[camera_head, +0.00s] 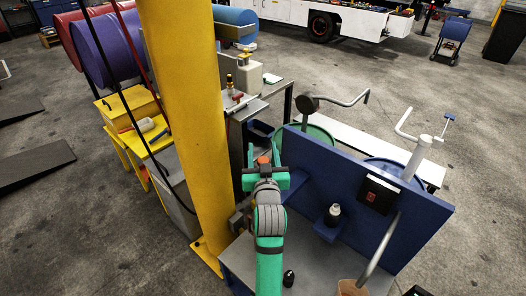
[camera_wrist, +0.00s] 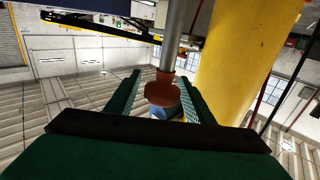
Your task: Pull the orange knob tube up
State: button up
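The orange knob (camera_wrist: 163,90) shows in the middle of the wrist view, with its grey tube (camera_wrist: 172,35) running away from it toward the top of that picture. A bit of the orange knob (camera_head: 263,160) also shows in the head view, at the far end of my gripper. My green gripper (camera_head: 265,176) is open, with one finger on each side of the knob in the wrist view (camera_wrist: 160,76). Gaps show between the knob and both fingers, so I see no grip on it. In the head view my gripper hides most of the tube.
A yellow post (camera_head: 183,120) stands close to the left of my arm. A blue upright panel (camera_head: 370,190) with a small bottle (camera_head: 333,214) on its shelf stands to the right. A grey bench (camera_head: 262,105) with bottles is behind.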

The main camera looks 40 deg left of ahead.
jog(key=v, duration=1.1)
dwell(0.3)
jog(key=shift+f, duration=0.1)
jog(key=s+d+f+m+t+h, duration=0.1)
jog(key=s+d+f+m+h, duration=0.25)
jog(key=d+f, duration=0.5)
jog(key=s+d+f+m+t+h, duration=0.1)
jog(key=s+d+f+m+h, duration=0.15)
jog(key=s+d+f, duration=0.45)
jog(key=s+d+f+m+h, duration=0.1)
jog(key=s+d+f+h, duration=0.1)
jog(key=s+d, duration=0.6)
jog(key=s+d+f+m+h, duration=0.1)
jog(key=s+d+f+h, duration=0.1)
jog(key=s+d, duration=0.6)
jog(key=s+h, duration=0.1)
jog(key=s, duration=0.4)
jog(key=shift+d+h, duration=0.3)
jog(key=shift+f, duration=0.1)
